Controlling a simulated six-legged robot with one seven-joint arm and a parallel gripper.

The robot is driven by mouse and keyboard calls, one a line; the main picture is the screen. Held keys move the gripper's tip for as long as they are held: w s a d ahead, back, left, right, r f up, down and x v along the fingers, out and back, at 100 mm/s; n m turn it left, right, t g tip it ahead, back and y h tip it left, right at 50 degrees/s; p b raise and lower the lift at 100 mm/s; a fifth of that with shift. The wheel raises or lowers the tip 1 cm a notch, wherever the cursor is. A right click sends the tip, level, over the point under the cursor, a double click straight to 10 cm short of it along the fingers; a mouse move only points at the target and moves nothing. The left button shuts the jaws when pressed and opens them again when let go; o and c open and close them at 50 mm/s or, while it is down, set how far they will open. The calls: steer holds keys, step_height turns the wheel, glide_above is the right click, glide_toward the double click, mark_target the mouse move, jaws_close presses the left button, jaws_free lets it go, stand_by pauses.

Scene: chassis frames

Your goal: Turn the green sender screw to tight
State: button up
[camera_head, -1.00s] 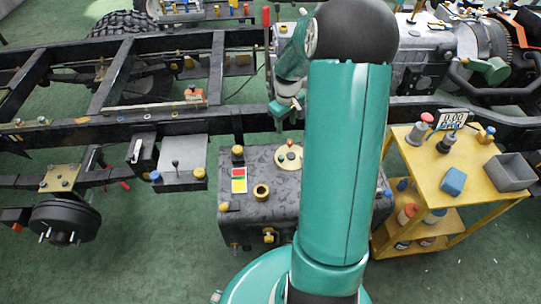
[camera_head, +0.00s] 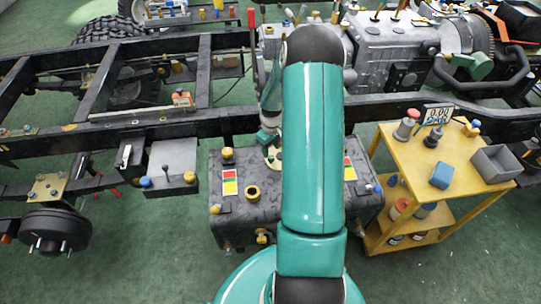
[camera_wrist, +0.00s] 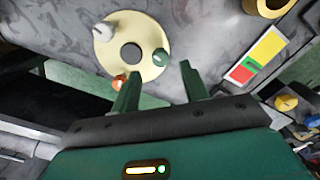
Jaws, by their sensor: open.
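The round cream sender plate (camera_wrist: 112,60) with a dark central hole sits on the grey tank (camera_wrist: 205,25). The green sender screw (camera_wrist: 161,57) stands at the plate's right edge in the wrist view. My gripper (camera_wrist: 160,72) is open and empty, its two fingers apart. The green screw appears just beyond the fingertips, between them in the picture; I cannot tell the height gap. In the head view my gripper (camera_head: 267,137) is over the sender plate (camera_head: 272,157), which my arm partly hides.
A white-grey knob (camera_wrist: 103,32) and an orange-red knob (camera_wrist: 120,83) stand on the same plate; the orange one is close to the left finger. A brass filler ring (camera_head: 252,193) is on the tank. A yellow cart (camera_head: 410,150) stands right.

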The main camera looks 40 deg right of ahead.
mark_target(271, 157)
steer(key=shift+f, duration=2.4)
jaws_close()
